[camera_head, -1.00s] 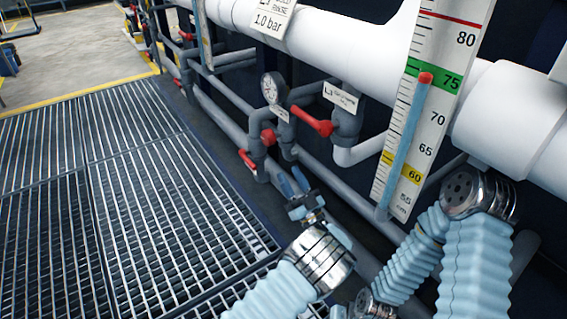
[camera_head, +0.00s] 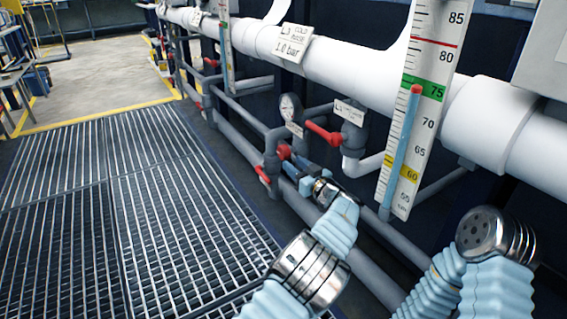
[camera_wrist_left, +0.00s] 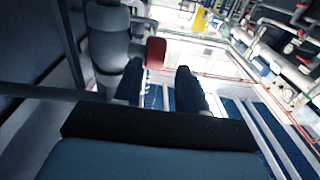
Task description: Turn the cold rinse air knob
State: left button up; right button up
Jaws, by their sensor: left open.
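A sign on the white pipe reads what looks like cold rinse, 1.0 bar (camera_head: 290,44). Below it, a small red knob (camera_head: 284,151) sits on the grey pipework, under a round gauge (camera_head: 290,108). My left gripper (camera_head: 295,168) is right at this knob, reaching in from the lower right. In the left wrist view, a red knob (camera_wrist_left: 155,53) on a grey fitting shows just beyond the open fingers (camera_wrist_left: 160,88), between their tips in the picture. I cannot tell whether a finger touches it. My right gripper is not in view.
A red lever handle (camera_head: 323,132) sticks out to the right of the gauge, and another red handle (camera_head: 263,173) sits lower left. A scale board (camera_head: 425,110) stands at right. Grey pipes run along the rack. The grated floor (camera_head: 120,210) at left is clear.

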aim_at(288, 154)
pick_arm(q)
jog(key=shift+w+d+r+h, duration=0.1)
jog(key=shift+w+r+h, duration=0.15)
jog(key=shift+r+h, duration=0.25)
jog(key=x, duration=0.7)
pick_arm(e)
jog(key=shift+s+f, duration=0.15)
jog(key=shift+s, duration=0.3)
pick_arm(q)
jog(key=c, duration=0.7)
